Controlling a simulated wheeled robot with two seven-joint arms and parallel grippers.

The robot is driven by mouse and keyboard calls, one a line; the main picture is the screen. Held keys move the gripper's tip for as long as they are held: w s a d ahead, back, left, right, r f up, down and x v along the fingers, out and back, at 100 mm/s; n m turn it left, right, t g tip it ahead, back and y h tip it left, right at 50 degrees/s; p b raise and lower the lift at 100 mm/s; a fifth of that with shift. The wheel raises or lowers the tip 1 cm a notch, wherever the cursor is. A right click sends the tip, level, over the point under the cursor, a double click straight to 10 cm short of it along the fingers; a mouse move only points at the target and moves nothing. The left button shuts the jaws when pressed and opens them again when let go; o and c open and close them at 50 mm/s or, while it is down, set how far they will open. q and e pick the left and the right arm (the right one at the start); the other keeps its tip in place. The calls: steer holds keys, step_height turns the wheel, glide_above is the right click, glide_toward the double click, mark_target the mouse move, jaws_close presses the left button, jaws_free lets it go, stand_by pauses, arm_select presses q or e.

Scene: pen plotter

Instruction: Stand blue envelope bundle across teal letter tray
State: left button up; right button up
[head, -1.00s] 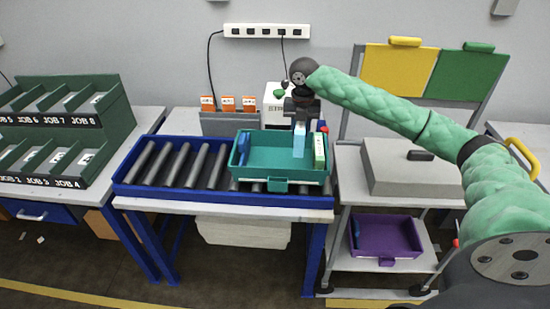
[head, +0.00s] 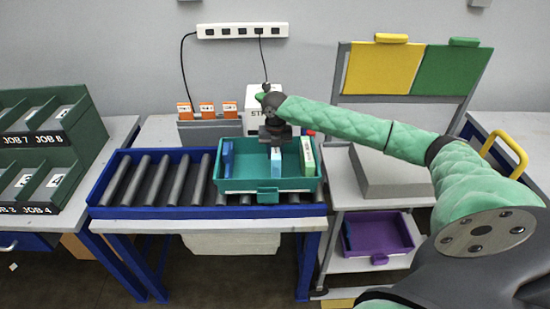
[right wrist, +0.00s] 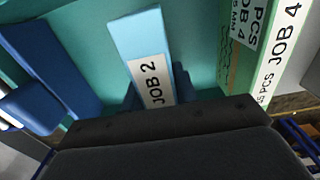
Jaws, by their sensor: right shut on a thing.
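The light blue envelope bundle (head: 277,165) with a white label stands inside the teal letter tray (head: 235,186). In the right wrist view the label on the bundle (right wrist: 143,45) reads JOB 2. My right gripper (head: 276,148) is shut on the bundle's upper part from above. The bundle's lower end reaches down near the tray's front wall; whether it touches the floor I cannot tell. A green bundle (head: 307,157) marked JOB 4 stands to its right in the tray. A dark blue upright piece (head: 227,158) stands at the tray's left side. My left gripper is not in view.
The tray sits on a blue-framed roller conveyor (head: 180,178). Behind it are a grey holder with orange cards (head: 208,112) and a white box (head: 258,100). A purple tray (head: 378,233) lies on the cart's lower shelf. Green job racks (head: 45,140) stand at left.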

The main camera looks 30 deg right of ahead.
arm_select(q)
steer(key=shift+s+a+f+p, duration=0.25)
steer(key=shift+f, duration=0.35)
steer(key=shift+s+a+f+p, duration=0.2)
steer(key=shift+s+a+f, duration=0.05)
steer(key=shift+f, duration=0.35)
arm_select(e)
steer(key=shift+f, duration=1.6)
steer(key=shift+f, duration=0.1)
steer(key=o, duration=1.1)
steer(key=shift+c, duration=0.2)
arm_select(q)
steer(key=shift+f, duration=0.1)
arm_select(e)
steer(key=shift+r, duration=0.4)
step_height(320, 180, up, 10)
steer(key=b, duration=0.4)
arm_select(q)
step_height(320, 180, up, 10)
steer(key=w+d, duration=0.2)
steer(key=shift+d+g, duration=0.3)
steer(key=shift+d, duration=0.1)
arm_select(e)
steer(key=shift+r, duration=0.7)
steer(key=shift+f, duration=0.1)
